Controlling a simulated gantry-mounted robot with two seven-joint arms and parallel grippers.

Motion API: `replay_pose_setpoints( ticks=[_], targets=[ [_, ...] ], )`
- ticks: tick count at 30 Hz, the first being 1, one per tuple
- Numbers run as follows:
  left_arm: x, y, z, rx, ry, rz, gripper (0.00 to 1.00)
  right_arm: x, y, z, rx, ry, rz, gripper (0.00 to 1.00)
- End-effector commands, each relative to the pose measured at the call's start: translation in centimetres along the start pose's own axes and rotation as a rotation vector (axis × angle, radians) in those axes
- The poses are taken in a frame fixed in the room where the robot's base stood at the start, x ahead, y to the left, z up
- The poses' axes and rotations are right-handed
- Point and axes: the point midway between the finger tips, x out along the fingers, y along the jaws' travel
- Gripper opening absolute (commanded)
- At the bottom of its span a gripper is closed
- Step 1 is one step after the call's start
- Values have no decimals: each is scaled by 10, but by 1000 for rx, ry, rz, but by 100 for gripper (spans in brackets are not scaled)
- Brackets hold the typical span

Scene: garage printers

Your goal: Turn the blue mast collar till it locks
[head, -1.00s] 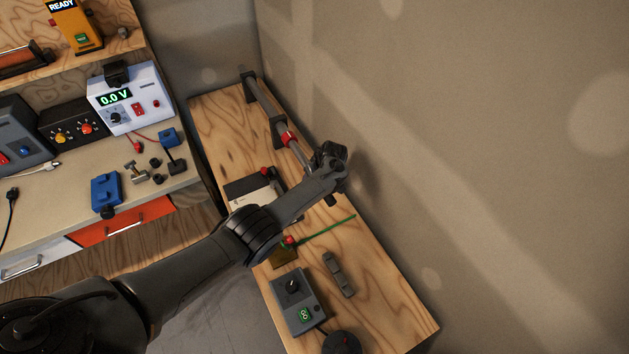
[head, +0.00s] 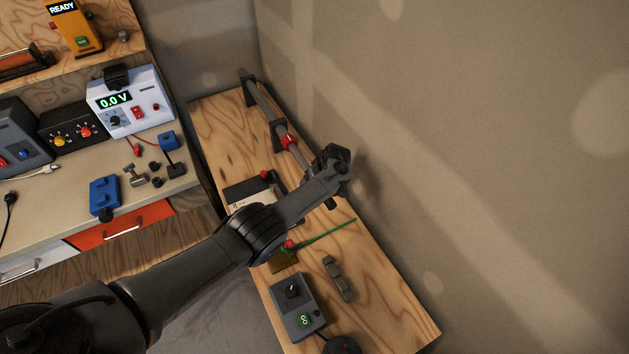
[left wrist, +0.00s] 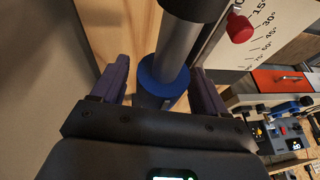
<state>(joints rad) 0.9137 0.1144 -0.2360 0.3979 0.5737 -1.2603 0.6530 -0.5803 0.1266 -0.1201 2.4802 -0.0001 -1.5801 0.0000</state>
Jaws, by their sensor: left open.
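The blue mast collar (left wrist: 163,78) rings a grey mast tube (left wrist: 178,45) in the left wrist view. My left gripper (left wrist: 160,72) is open, with one finger on each side of the collar; I cannot tell whether either finger touches it. In the head view the mast tube (head: 264,101) lies along the wall side of the wooden bench, with a red ring (head: 288,142) on it. My left gripper (head: 334,158) is at the near end of the tube there and hides the collar. My right gripper is not in view.
A white plate with angle marks and a red knob (left wrist: 240,29) stands close beside the mast. The wall is close on the right of the bench (head: 225,125). A grey control box (head: 297,303) and a grey block (head: 339,277) lie nearer on the bench.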

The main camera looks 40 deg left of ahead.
Motion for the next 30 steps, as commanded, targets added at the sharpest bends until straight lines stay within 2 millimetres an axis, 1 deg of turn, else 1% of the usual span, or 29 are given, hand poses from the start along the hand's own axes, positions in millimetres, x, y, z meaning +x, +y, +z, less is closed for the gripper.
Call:
replay_pose_setpoints(
  ticks=[4, 7, 11, 15, 21, 25, 30],
  targets=[
    [-3, 0, -1, -1, 1, 1, 74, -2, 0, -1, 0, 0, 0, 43],
    [-11, 0, -2, -1, 2, 1, 74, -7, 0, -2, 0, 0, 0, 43],
    [-30, 0, -2, -2, 1, 3, 74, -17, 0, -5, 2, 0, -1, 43],
    [-55, 0, -2, -1, 2, 2, 74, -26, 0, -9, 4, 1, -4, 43],
    [-86, 0, -1, 0, 2, 2, 74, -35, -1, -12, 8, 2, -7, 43],
    [-99, 0, -1, 1, 2, 0, 74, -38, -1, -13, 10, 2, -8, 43],
    [-107, 0, 0, 0, 1, 0, 74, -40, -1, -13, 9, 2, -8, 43]
  ],
)
